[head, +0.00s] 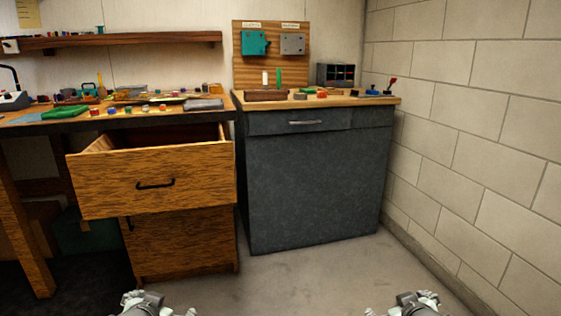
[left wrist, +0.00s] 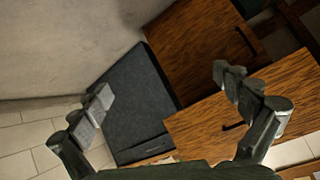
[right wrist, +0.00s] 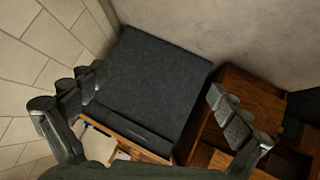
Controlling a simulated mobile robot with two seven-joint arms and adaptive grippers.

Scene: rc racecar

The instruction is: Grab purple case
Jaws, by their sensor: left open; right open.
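I cannot make out a purple case in any view. The inside of the open drawer is mostly hidden behind its front in the head view. My left gripper (head: 155,304) is at the bottom edge of the head view, low in front of the furniture. The left wrist view shows its two fingers (left wrist: 165,95) wide apart with nothing between them. My right gripper (head: 405,304) is at the bottom right of the head view. The right wrist view shows its fingers (right wrist: 160,95) apart and empty. Both grippers are clear of the furniture.
A wooden drawer (head: 190,182) juts out from the workbench at left. A dark grey cabinet (head: 310,185) stands in the middle, with small parts on its wooden top. A block wall (head: 480,110) bounds the right. The floor (head: 300,280) in front is clear.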

